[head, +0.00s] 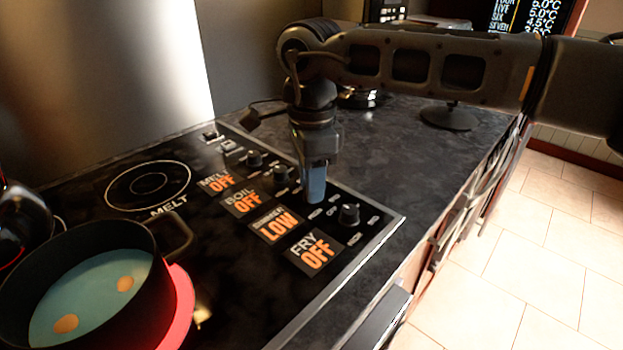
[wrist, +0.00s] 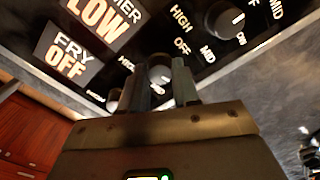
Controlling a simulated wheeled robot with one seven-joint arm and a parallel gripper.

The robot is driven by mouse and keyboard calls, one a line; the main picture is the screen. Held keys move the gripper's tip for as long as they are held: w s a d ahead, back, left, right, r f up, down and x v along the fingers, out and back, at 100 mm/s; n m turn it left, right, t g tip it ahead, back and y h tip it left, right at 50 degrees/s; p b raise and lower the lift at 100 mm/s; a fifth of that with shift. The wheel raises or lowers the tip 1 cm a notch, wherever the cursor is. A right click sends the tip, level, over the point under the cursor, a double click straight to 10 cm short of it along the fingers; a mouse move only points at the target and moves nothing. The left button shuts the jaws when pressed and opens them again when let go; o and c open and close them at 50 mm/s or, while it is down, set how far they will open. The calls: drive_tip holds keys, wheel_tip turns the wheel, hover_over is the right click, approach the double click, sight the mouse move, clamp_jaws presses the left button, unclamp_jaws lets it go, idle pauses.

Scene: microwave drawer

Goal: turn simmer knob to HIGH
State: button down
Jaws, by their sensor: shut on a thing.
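The simmer knob (wrist: 160,72) shows between my two fingers in the wrist view. In the head view my gripper hides it, in the knob row between the boil and fry knobs. My gripper (head: 316,198) points down at the stove panel and is shut on the simmer knob; its fingers (wrist: 164,84) stand on either side of the knob in the wrist view. The simmer display (head: 276,225) reads LOW in orange, and LOW also shows in the wrist view (wrist: 96,20).
The fry knob (head: 349,214) and boil knob (head: 281,173) stand close on either side. Melt, boil and fry displays read OFF. A black pot (head: 170,262) of blue liquid sits on a glowing red burner (head: 181,305).

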drive_tip(key=m, duration=0.7)
drive_tip(key=shift+w+d, duration=0.1)
drive_tip(key=m, duration=0.6)
drive_tip(key=shift+m, duration=0.4)
drive_tip(key=m, duration=1.2)
drive_tip(key=shift+m, duration=0.4)
drive_tip(key=c, duration=0.8)
unclamp_jaws()
drive_tip(key=shift+r, duration=3.95)
drive_tip(key=shift+f, duration=0.1)
